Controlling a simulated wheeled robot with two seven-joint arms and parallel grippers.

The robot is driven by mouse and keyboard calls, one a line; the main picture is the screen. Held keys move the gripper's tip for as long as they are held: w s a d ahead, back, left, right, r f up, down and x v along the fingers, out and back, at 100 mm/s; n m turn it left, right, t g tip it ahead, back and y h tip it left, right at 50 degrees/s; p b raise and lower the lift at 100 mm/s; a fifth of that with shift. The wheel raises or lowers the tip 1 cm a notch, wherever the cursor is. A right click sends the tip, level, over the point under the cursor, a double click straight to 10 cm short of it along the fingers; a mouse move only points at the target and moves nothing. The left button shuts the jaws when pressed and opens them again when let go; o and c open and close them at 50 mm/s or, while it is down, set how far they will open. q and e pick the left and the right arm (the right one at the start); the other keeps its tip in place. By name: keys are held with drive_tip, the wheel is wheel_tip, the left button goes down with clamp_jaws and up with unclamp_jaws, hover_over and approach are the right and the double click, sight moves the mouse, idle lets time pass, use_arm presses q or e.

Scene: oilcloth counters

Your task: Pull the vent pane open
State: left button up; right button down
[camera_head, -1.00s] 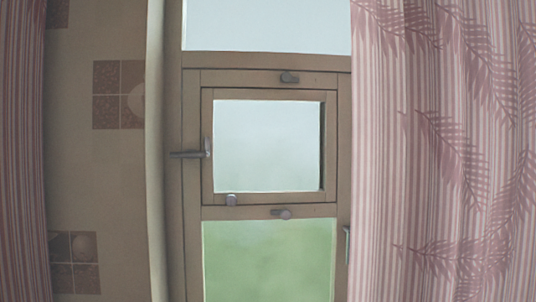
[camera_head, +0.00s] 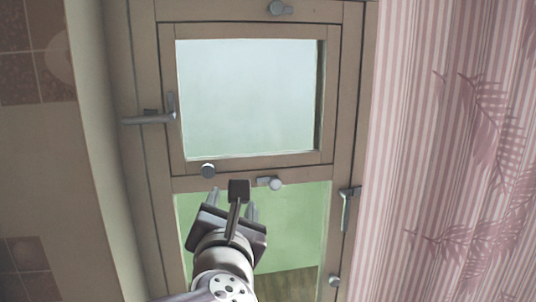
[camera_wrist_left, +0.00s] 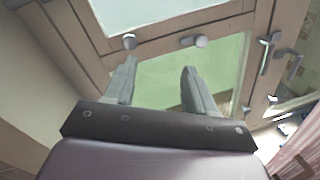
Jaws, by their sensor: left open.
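The vent pane (camera_head: 172,75) is a small brown-framed window set in a larger window frame, and it looks flush in that frame. A round grey knob (camera_head: 208,170) sits on its lower rail; it also shows in the left wrist view (camera_wrist_left: 128,41). A turn-latch (camera_head: 275,184) is on the frame just below, another (camera_head: 281,8) above. A lever handle (camera_head: 150,117) is at the left. My left gripper (camera_head: 233,203) is open and empty, below the knob and latch; its fingers (camera_wrist_left: 158,70) point up towards them in the left wrist view. My right gripper is not in view.
A lower glass pane (camera_head: 300,230) lies behind my left gripper. Another lever handle (camera_head: 345,208) is on the right frame edge. A pink striped curtain (camera_head: 450,150) hangs at the right, and a tiled wall (camera_head: 35,160) is at the left.

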sight(208, 171)
use_arm(q)
drive_tip(key=w+a+n+y+p, duration=0.1)
drive_tip(key=w+a+n, duration=0.1)
drive_tip(key=w, duration=0.1)
drive_tip(key=w+a+n+y+p, duration=0.1)
drive_tip(key=w+a+n+p, duration=0.1)
drive_tip(key=w, duration=0.1)
drive_tip(key=w+a+n+y+p, duration=0.1)
drive_tip(key=w+a+n, duration=0.1)
drive_tip(key=w+n, duration=0.1)
drive_tip(key=shift+w+r+p, duration=0.35)
drive_tip(key=shift+r+p, duration=0.05)
drive_tip(key=shift+w+a, duration=0.2)
drive_tip(key=shift+w, duration=0.3)
drive_tip(key=shift+w+f, duration=0.1)
drive_tip(key=shift+w, duration=0.05)
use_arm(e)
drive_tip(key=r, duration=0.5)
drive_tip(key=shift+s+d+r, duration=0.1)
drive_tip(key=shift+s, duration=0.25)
use_arm(q)
drive_tip(key=shift+w, duration=0.1)
clamp_jaws()
